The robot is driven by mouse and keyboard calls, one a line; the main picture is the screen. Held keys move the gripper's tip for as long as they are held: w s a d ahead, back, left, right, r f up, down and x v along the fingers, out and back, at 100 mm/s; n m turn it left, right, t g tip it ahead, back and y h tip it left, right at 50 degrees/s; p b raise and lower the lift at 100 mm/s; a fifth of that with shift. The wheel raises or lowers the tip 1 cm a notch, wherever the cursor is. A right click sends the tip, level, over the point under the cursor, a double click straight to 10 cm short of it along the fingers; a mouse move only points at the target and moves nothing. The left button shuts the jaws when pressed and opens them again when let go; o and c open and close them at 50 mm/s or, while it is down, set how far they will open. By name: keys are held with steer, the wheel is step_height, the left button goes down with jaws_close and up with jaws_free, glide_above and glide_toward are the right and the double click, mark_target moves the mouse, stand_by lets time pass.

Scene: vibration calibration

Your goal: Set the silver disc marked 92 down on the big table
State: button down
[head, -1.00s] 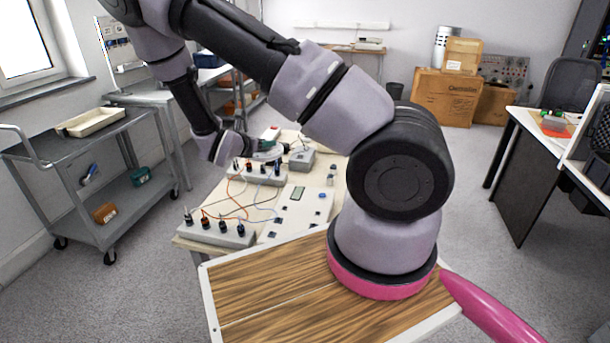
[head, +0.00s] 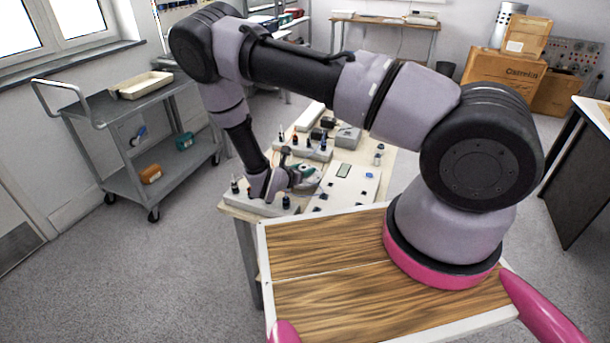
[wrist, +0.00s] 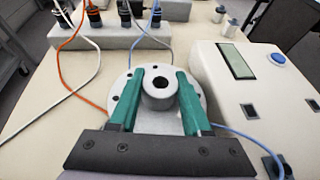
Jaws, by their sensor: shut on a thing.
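The silver disc (wrist: 160,121) is round and flanged, with a raised hub and a central hole; I cannot read its mark. My gripper (wrist: 162,88) has green fingers shut on the disc's hub from both sides. In the head view my gripper (head: 306,178) is over the near left part of the big table (head: 386,160), and the disc is mostly hidden there. In the wrist view the disc is low over the pale table top (wrist: 35,112); I cannot tell whether it touches.
A grey terminal block (wrist: 125,36) with orange, white and blue wires lies just beyond the disc. A white instrument box (wrist: 245,85) with a display is close on its right. A grey cart (head: 150,130) stands left.

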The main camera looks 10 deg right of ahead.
steer(key=shift+f, duration=1.25)
steer(key=shift+f, duration=0.1)
steer(key=shift+c, duration=1.8)
jaws_free()
steer(key=shift+f, duration=0.1)
steer(key=v, duration=1.2)
